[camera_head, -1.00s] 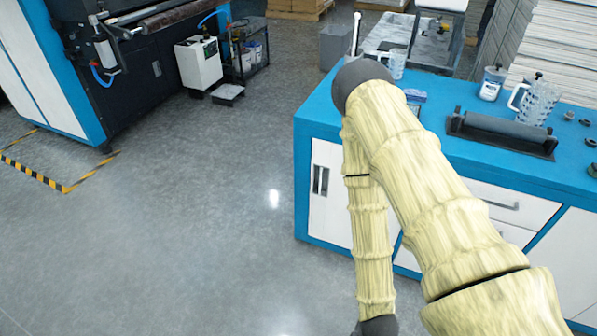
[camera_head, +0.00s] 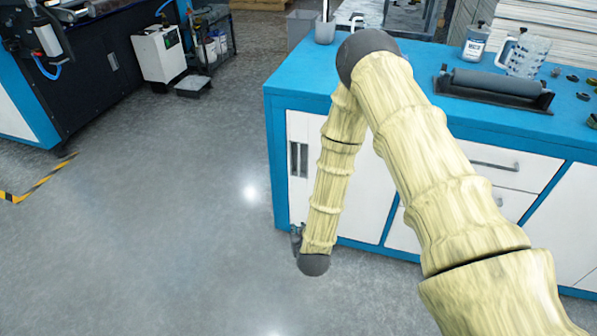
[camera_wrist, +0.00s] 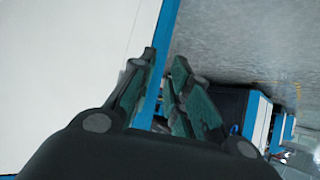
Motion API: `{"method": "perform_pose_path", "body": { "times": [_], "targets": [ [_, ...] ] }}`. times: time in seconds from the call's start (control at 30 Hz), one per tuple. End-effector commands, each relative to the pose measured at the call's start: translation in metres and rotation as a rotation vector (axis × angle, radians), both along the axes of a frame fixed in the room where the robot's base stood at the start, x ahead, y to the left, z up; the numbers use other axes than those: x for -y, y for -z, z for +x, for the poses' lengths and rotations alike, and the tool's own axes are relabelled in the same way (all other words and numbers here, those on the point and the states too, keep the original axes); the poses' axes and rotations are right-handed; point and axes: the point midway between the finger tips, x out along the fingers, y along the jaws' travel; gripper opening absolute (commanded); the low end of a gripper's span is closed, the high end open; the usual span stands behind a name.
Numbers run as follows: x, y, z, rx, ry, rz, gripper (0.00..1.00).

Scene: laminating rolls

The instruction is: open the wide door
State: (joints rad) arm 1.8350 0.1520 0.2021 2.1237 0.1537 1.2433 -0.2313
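A blue cabinet (camera_head: 278,150) with white fronts stands right of centre in the head view. Its left front is a wide white door (camera_head: 360,205) with a dark vertical handle (camera_head: 298,159) near its left edge; the door looks shut. My arm hides part of this door. My gripper (camera_head: 296,236) shows only in part, low by the cabinet's lower left corner and below the handle. In the wrist view my gripper (camera_wrist: 165,62) has its fingertips a little apart with nothing between them. A white panel (camera_wrist: 65,65) fills the left there, beside a blue edge; no handle shows.
A black roller in a tray (camera_head: 495,85), a jug (camera_head: 524,55) and a jar (camera_head: 475,42) stand on the blue top. White drawers (camera_head: 490,165) are right of the door. Open grey floor (camera_head: 170,220) lies to the left, with a machine (camera_head: 90,70) beyond.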

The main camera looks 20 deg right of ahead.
Motion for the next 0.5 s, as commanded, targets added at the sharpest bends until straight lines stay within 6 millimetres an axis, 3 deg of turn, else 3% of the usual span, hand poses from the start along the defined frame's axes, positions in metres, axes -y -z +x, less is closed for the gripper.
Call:
{"method": "perform_pose_path", "body": {
  "times": [0.03,0.2,0.33,0.5],
  "targets": [
    [0.002,0.009,0.026,0.071,0.023,-0.009,0.18],
    [0.012,-0.012,0.096,0.295,0.106,-0.061,0.18],
    [0.022,-0.032,0.136,0.437,0.175,-0.1,0.18],
    [0.034,-0.056,0.165,0.56,0.249,-0.141,0.18]
  ]
}}
